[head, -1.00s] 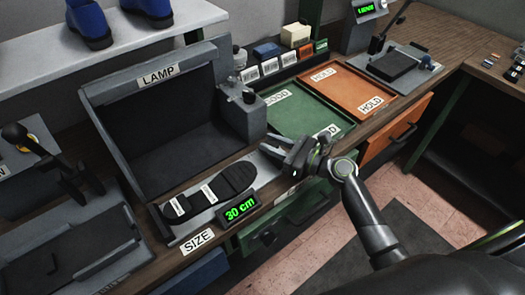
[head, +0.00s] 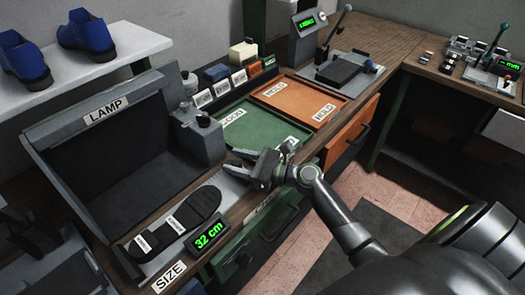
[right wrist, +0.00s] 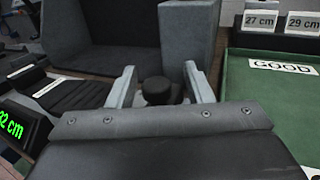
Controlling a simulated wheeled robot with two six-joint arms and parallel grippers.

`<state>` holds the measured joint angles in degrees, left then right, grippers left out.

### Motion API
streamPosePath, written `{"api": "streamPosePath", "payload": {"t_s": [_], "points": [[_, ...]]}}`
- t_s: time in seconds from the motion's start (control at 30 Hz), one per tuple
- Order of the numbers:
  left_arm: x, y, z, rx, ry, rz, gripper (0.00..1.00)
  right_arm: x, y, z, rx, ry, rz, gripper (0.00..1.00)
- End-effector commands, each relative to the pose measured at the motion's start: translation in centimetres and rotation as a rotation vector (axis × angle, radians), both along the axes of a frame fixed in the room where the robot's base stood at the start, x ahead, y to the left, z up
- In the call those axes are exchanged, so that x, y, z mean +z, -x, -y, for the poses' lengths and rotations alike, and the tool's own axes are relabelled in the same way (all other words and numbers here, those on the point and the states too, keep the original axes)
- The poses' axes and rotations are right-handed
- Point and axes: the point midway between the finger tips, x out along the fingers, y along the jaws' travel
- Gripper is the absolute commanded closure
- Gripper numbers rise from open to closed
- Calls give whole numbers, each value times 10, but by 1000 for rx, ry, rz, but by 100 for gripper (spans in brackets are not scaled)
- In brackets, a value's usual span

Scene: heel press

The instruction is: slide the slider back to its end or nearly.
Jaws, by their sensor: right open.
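The size gauge (head: 229,187) is a grey plate at the bench's front edge, with a dark sole (head: 194,207) lying on it. Its display (head: 208,235) reads 32 cm in green. My right gripper (head: 245,164) is at the gauge's right end, fingers pointing towards the lamp box. In the right wrist view its two pale fingers stand open, with a round black knob (right wrist: 157,90) between them. The knob looks like the slider's; a gap shows on both sides of it. The slider's body is mostly hidden by my gripper. My left gripper is not in view.
The grey lamp box (head: 115,150) stands right behind the gauge. A green GOOD tray (head: 262,130) and an orange HOLD tray (head: 300,96) lie to the right. A lever press (head: 345,70) stands farther back. Blue shoes (head: 85,30) sit on a shelf.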

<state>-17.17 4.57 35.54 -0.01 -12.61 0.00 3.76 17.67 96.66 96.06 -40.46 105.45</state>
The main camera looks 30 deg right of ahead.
Motion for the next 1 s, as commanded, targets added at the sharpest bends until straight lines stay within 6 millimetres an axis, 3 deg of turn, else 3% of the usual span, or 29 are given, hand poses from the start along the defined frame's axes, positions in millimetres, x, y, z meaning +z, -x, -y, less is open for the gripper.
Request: {"api": "streamPosePath", "payload": {"t_s": [0.17,0.7,1.0], "points": [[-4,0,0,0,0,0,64,-3,9,9,-1,3,-2,54],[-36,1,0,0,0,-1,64,-5,84,78,0,5,-4,54],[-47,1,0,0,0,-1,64,-2,112,104,0,2,-5,54]]}}
